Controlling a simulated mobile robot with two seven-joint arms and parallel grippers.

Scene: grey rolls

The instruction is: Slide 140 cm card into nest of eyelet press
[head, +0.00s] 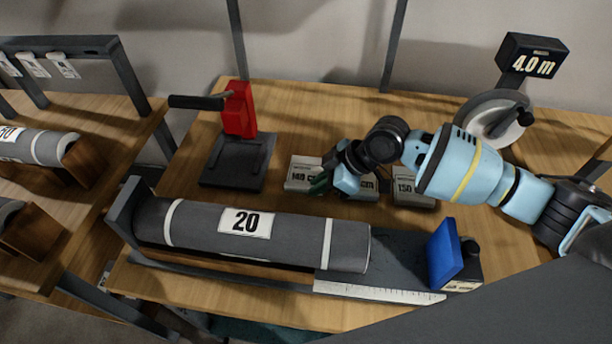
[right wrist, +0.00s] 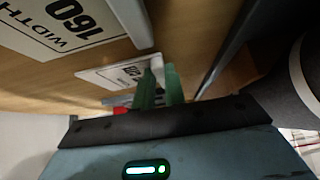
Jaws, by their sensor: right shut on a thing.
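The card marked 140 cm (head: 303,172) lies on the table right of the eyelet press, partly hidden by my right gripper (head: 320,184). In the right wrist view, the green fingers of my right gripper (right wrist: 158,88) are shut on a narrow pale part of this white card (right wrist: 105,76); its print there is small and hard to read. I cannot tell whether the card is lifted. The eyelet press has a red upright (head: 238,110), a dark lever and a dark base (head: 222,168). The nest is not clear at this size. My left gripper is not in view.
A card marked 150 (head: 408,190) lies further right, with another card partly behind my gripper. A grey roll marked 20 (head: 280,238) lies in front, near a blue stop block (head: 444,254). A 4.0 m sign (head: 532,62) stands back right.

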